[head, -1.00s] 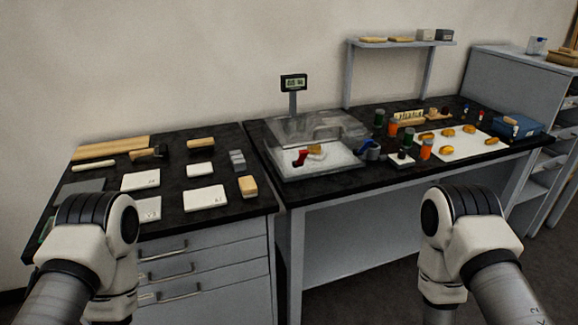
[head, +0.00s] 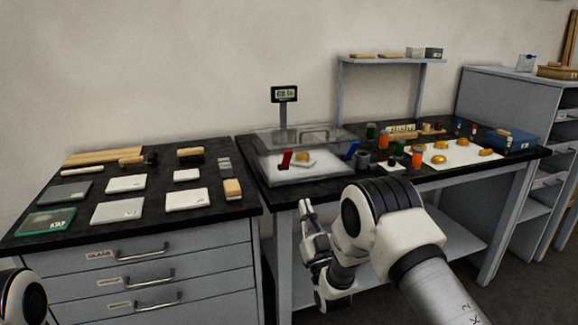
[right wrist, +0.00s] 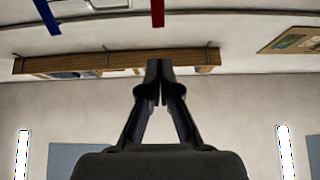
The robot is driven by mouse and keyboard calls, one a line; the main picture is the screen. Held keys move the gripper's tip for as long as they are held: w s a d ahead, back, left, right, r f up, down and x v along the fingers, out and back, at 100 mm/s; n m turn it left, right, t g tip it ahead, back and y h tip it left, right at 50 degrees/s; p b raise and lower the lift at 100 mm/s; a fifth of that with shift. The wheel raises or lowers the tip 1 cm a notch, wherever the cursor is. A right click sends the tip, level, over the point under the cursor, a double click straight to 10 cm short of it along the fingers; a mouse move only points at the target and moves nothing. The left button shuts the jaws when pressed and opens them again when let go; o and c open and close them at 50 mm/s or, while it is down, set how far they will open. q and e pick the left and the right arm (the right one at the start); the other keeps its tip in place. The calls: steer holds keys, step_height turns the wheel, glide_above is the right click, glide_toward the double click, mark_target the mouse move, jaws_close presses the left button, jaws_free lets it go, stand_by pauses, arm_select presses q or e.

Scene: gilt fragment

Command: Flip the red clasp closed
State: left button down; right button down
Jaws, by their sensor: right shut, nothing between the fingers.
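The red clasp (head: 286,158) stands up at a slant at the front left of a clear case (head: 275,175) on the right bench. A blue clasp-like piece (head: 351,150) stands at the case's right side. A small golden piece (head: 303,157) lies on a white pad inside. My right gripper (head: 304,204) is shut and empty, in front of the bench edge, below and apart from the red clasp. The right wrist view shows its closed fingers (right wrist: 160,70); I cannot tell what the red and blue strips above them are. My left gripper is out of view.
A display on a post (head: 284,94) rises behind the case. A grey cup (head: 363,158), several jars and a white sheet (head: 462,154) with golden pieces stand to the right. The left bench (head: 150,180) holds tiles and blocks.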

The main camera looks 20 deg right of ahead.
mark_target(288, 154)
steer(key=p+x, duration=0.1)
steer(key=x, duration=1.3)
steer(key=shift+f, duration=0.1)
